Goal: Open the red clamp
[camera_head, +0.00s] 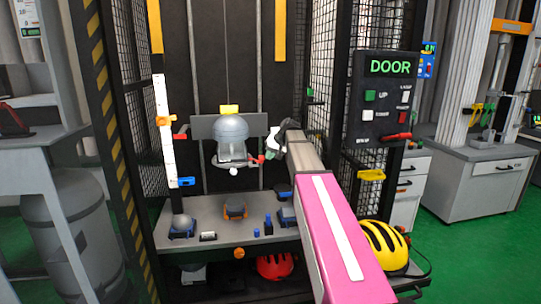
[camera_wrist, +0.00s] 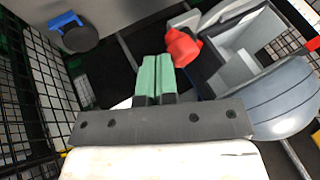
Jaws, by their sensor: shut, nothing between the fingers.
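A red clamp handle (camera_head: 259,158) sits at the right side of the grey headform (camera_head: 231,130) on the drop carriage. In the wrist view the red handle (camera_wrist: 183,47) shows as a chunky red piece on a grey arm beside an open grey box-like part. The headform's rounded side (camera_wrist: 280,100) is at the right there. My gripper (camera_wrist: 156,60) has green fingers pressed together with nothing between them. Its tips lie just left of the red handle in the wrist view; I cannot tell whether they touch it. In the head view my gripper (camera_head: 271,152) is right of the headform.
Mesh side walls (camera_head: 362,110) flank the tower. A DOOR panel (camera_head: 385,95) is at the right. A white vertical scale (camera_head: 165,130) carries orange and blue markers. Below, a bench (camera_head: 220,250) holds several small fixtures. Yellow (camera_head: 385,246) and red (camera_head: 275,266) helmets lie low down.

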